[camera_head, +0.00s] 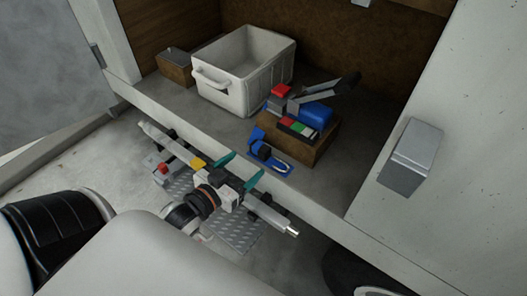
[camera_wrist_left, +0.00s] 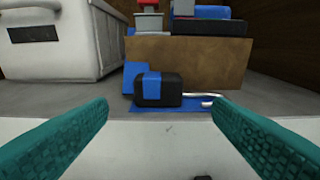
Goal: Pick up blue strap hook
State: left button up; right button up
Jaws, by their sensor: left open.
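The blue strap hook is a folded blue strap with a black block and a pale metal hook (camera_head: 266,153), lying on the front of the truck bed. In the left wrist view the strap hook (camera_wrist_left: 158,89) lies straight ahead, between the fingertips and beyond them, with its metal hook to the right. My left gripper (camera_head: 239,170) is open and empty, just in front of the bed edge. Its two teal fingers also show in the left wrist view (camera_wrist_left: 163,118), spread to either side of the strap hook and not touching it. My right gripper is not seen.
A brown box (camera_head: 318,146) carrying blue, red and black items stands right behind the strap hook. A white bin (camera_head: 243,70) stands behind to the left, with a small brown box (camera_head: 174,68) beside it. The bed's raised front edge (camera_head: 205,148) runs below my fingers.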

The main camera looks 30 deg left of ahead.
aim_at(257, 153)
pick_arm(q)
jog(key=shift+w+d, duration=0.1)
jog(key=shift+w, duration=0.65)
jog(key=shift+w+d, duration=0.15)
jog(key=shift+w, duration=0.6)
jog(key=w, duration=0.3)
jog(key=w+p, duration=0.1)
jog(key=shift+w+f, duration=0.25)
jog(key=shift+w, duration=0.15)
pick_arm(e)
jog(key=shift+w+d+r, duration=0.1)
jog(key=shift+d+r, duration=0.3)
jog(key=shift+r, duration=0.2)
pick_arm(q)
jog(key=shift+c, duration=0.4)
jog(key=c, duration=0.9)
jog(key=shift+c, duration=0.7)
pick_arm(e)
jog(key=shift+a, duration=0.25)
